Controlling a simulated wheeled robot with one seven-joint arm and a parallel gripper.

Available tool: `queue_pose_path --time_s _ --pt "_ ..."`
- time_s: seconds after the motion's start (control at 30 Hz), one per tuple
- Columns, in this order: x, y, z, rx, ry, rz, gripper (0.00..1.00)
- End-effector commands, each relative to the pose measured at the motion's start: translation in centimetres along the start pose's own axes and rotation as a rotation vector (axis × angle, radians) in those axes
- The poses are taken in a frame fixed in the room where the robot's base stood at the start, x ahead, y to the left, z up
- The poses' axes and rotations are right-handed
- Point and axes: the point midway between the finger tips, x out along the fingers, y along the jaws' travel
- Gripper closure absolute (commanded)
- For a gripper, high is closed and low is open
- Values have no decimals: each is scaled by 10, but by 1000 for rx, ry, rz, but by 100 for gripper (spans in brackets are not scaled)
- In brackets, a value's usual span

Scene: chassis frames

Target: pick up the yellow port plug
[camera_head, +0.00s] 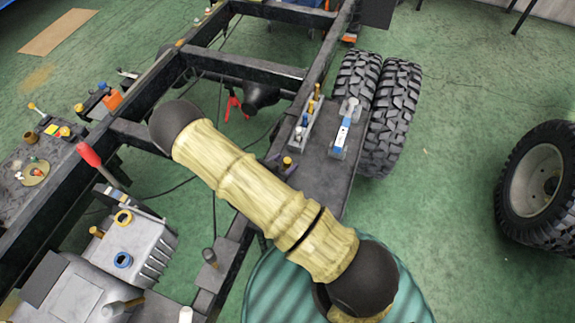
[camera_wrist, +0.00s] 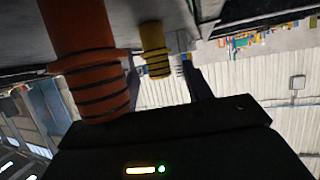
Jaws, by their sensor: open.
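In the wrist view a yellow ribbed plug (camera_wrist: 155,47) hangs from a dark surface along the top of the picture. A larger orange ribbed plug (camera_wrist: 92,55) is just left of it and looks nearer the camera. My gripper (camera_wrist: 157,88) is open with nothing seen held. I cannot tell whether the fingers touch either plug. In the head view my gripper is hidden, and I cannot tell which yellow part is this plug.
In the head view my arm crosses the dark chassis frame (camera_head: 260,72). Paired tyres (camera_head: 388,115) stand right of it, a loose wheel (camera_head: 535,175) farther right. A grey box (camera_head: 130,250) and a red-handled lever (camera_head: 90,155) are at left.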

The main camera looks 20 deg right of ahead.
Motion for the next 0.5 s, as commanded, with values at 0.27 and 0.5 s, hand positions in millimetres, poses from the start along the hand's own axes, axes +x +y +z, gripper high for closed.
queue_pose_path --time_s 0.27,0.5 --pt "0 0 0 0 0 0 50" --pt "0 0 0 1 0 0 70"
